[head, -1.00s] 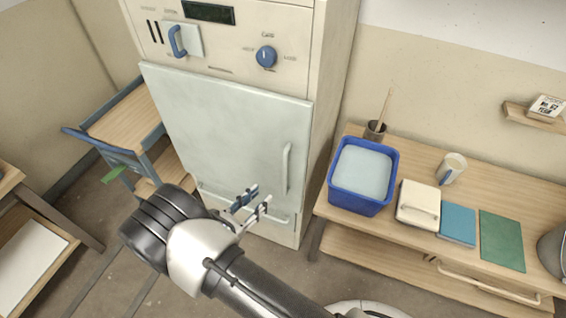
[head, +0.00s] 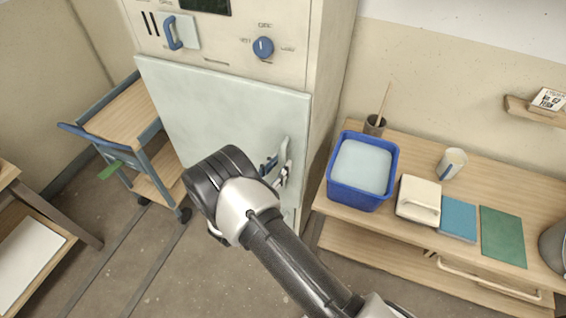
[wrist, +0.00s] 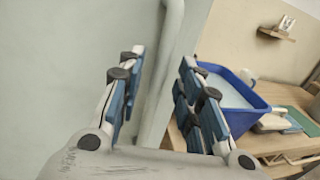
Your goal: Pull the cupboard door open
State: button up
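The cupboard door (head: 215,115) is a flat pale grey-green panel on the front of a tall cream cabinet. It looks closed in the head view and fills the left of the wrist view (wrist: 60,60). Its upright pale bar handle (head: 287,148) is near the right edge. My gripper (head: 277,170) is at the handle, with my arm hiding the door's lower part. In the wrist view, the handle (wrist: 172,45) runs down between the two blue-padded fingers of my open gripper (wrist: 163,95). Gaps show beside the bar; I see no clear grip on it.
A blue-framed cart (head: 125,115) stands at left. Floor (head: 150,260) is clear in front.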

jog(key=shift+x, duration=1.4)
jog(key=shift+c, duration=0.3)
grip_shut()
